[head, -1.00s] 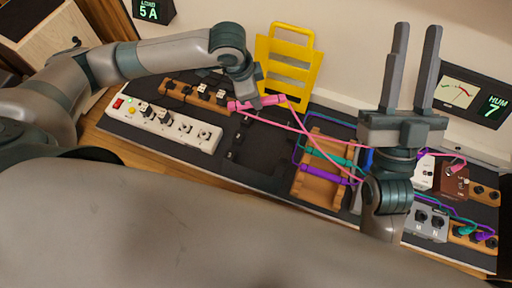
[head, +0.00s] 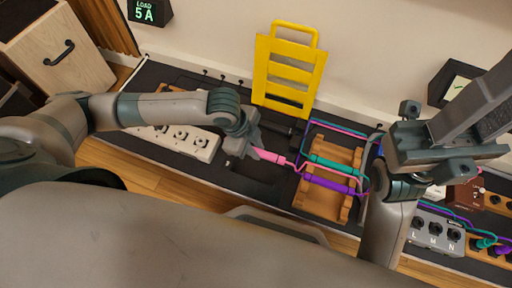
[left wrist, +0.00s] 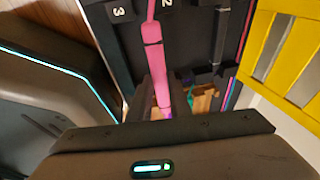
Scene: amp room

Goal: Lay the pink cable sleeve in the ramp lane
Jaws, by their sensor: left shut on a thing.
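The pink cable sleeve (head: 268,156) is held at its left end by my left gripper (head: 252,148), just left of the wooden ramp. In the left wrist view the pink sleeve (left wrist: 160,75) runs up from between the fingers. The wooden ramp (head: 318,208) carries a teal sleeve (head: 335,163) and a purple sleeve (head: 328,184), lying across it. The pink sleeve's right end is near the ramp's left edge; whether they touch is unclear. My right gripper (head: 482,95) is raised at the right, empty, its fingers apart but overlapping in this view.
A yellow slotted rack (head: 289,70) stands behind the dark board. A white power strip (head: 185,140) lies left, partly behind my left arm. A grey box with knobs (head: 436,230) and a brown pedal (head: 465,195) sit at the right. Teal and purple cables run there.

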